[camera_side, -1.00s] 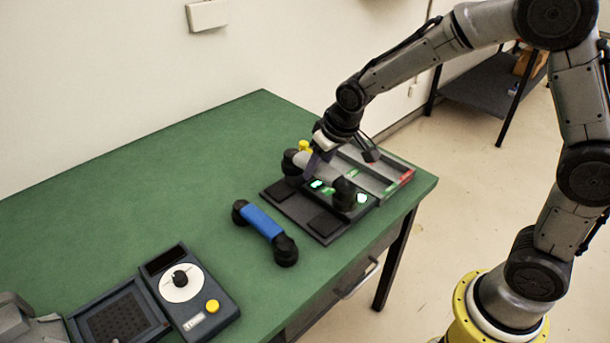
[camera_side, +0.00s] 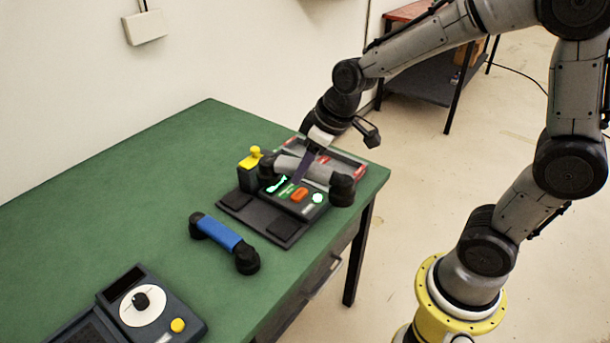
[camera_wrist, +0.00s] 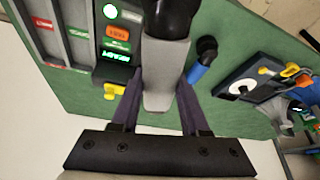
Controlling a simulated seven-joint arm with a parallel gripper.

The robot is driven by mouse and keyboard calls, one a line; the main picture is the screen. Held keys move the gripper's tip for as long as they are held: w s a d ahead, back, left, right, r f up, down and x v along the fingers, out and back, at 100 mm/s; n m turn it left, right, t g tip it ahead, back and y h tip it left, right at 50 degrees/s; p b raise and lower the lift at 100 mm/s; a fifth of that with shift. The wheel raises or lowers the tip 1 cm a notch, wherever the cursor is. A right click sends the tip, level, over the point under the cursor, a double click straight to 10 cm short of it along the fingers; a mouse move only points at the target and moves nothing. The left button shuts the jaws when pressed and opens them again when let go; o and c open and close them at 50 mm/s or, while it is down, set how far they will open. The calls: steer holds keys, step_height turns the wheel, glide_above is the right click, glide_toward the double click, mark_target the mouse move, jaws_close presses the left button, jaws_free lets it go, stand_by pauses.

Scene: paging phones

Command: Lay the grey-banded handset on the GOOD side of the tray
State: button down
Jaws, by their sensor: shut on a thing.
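The grey-banded handset (camera_side: 318,174) has black ends and a light grey middle. My gripper (camera_side: 304,168) is shut around this middle and holds it above the black phone station (camera_side: 282,226). In the wrist view the handset (camera_wrist: 166,75) lies between the purple fingers of my gripper (camera_wrist: 160,88); one black end is at the top edge. The grey tray (camera_side: 347,155) lies beyond the station, partly hidden by the handset and gripper. In the wrist view the tray (camera_wrist: 62,35) is at the left, with red labels in its outer lane and green labels nearer the station.
A blue-banded handset (camera_side: 222,234) lies on the green table (camera_side: 130,190) left of the station. A yellow lever (camera_side: 252,157) stands at the station's back. The station has an orange button (camera_side: 299,194) and lit green parts. A dial box (camera_side: 150,310) is at the front.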

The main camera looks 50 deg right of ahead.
steer(key=d+f+m+h, duration=0.1)
steer(key=d+f+m, duration=0.15)
steer(key=d, duration=1.15)
steer(key=w+d+f, duration=0.1)
steer(key=w+f, duration=0.2)
steer(key=w, duration=0.1)
steer(key=w+d+f, duration=0.2)
steer(key=w+f, duration=0.1)
steer(key=w, duration=0.1)
steer(key=w+d+f, duration=0.1)
steer(key=w+f, duration=0.2)
steer(key=w, duration=0.2)
steer(key=shift+d, duration=0.25)
steer(key=shift+w+f, duration=0.15)
steer(key=shift+f, duration=1.4)
steer(key=shift+f, duration=0.1)
steer(key=shift+c, duration=2)
jaws_free()
steer(key=shift+f, duration=0.1)
